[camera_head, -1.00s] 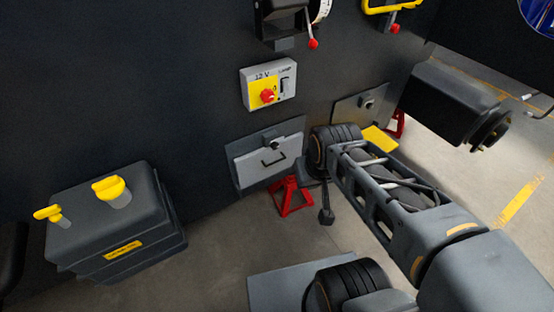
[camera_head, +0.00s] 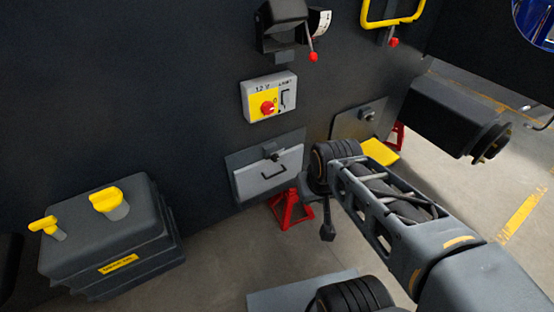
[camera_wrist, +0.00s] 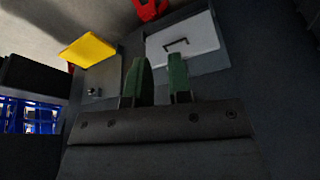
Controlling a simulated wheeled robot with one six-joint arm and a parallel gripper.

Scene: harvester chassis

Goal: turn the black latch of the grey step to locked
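The grey step (camera_head: 267,175) is a light grey panel with a dark handle, upright against the dark chassis wall. Its black latch (camera_head: 271,152) is a small knob at the step's upper edge; its exact turn angle is too small to tell. The grey step also shows in the wrist view (camera_wrist: 190,38), upside down, and its latch is not clear there, perhaps behind the fingers. My gripper (camera_wrist: 158,80) has two green fingers apart with nothing between them. It is short of the step. In the head view the fingers are not clear beside my wrist.
A yellow step (camera_head: 381,152) sticks out to the right, below a plate with another black latch (camera_head: 367,115). A red stand (camera_head: 290,208) is under the grey step. A switch box (camera_head: 269,97) is above. A dark box with yellow caps (camera_head: 110,235) stands left.

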